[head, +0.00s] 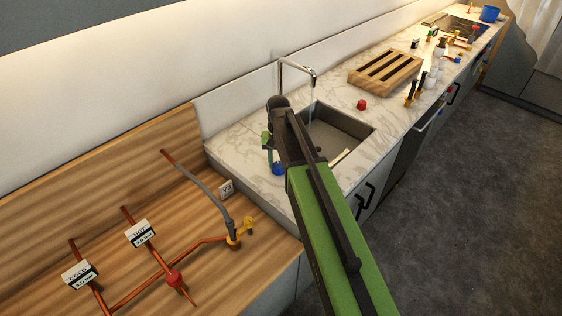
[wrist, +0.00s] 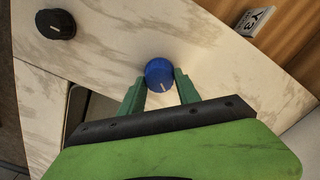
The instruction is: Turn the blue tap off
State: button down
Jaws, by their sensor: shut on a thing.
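The blue tap (wrist: 159,74) is a round knob with a pale pointer line, on the marble counter. In the wrist view it sits between the two green fingertips of my gripper (wrist: 160,84), which are shut on its sides. In the head view the blue tap (head: 278,169) shows just below my gripper (head: 270,150), partly hidden by my arm. A thin stream of water runs from the chrome faucet (head: 298,68) into the sink (head: 340,140).
A black knob (wrist: 55,24) stands on the counter, left of the blue tap. A red knob (head: 361,105) and a slatted wooden rack (head: 385,71) are behind the sink. Copper pipes with a red valve (head: 173,278) run along the wooden bench at left.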

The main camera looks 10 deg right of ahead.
jog(key=n, duration=0.3)
jog(key=shift+s+a+n, duration=0.1)
jog(key=shift+n, duration=2)
jog(key=c, duration=0.9)
grip_release()
jog(key=shift+o, duration=0.2)
